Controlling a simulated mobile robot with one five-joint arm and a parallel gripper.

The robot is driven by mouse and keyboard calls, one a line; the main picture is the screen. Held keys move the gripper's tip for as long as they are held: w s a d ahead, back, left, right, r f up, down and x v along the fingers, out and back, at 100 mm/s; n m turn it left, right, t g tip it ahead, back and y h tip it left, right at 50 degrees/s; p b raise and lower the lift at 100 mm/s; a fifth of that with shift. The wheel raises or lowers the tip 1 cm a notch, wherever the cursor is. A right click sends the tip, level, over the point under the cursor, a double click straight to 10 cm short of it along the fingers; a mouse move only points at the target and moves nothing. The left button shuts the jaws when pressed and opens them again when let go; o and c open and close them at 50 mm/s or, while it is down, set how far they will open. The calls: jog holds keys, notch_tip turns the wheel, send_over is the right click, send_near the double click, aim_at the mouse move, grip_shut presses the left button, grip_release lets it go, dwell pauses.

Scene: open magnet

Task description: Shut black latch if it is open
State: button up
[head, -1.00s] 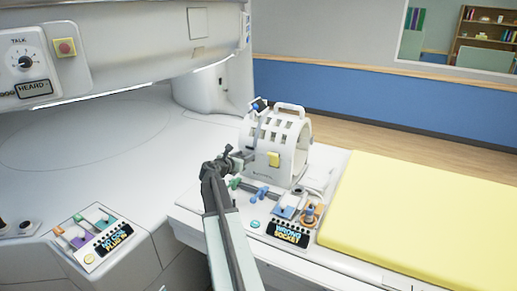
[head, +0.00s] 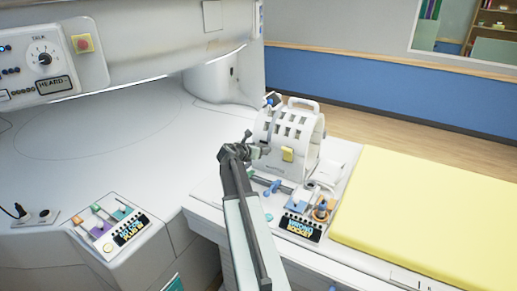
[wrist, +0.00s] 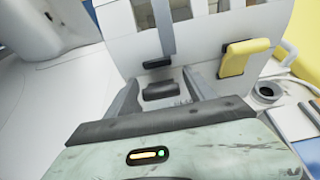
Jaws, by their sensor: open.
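The white slotted coil (head: 292,135) stands on the bed, with a yellow latch (head: 288,154) on its side. In the wrist view, a grey strap on the coil ends in a black latch tab (wrist: 158,64). A dark block (wrist: 162,90) sits below it, with a gap between them. My gripper (head: 260,150) is at the coil's left side. Its fingers are open and empty in the wrist view (wrist: 163,84), one on each side of the dark block. In the head view my gripper and arm hide the lower left of the coil.
A yellow mattress (head: 430,205) lies to the right. A socket panel (head: 302,227) with coloured plugs is in front of the coil. Another plug panel (head: 115,225) is at the lower left. The white scanner surface left of the coil is clear.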

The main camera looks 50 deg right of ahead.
jog(key=p+v, duration=0.3)
jog(key=v, duration=0.4)
jog(key=shift+a, duration=0.35)
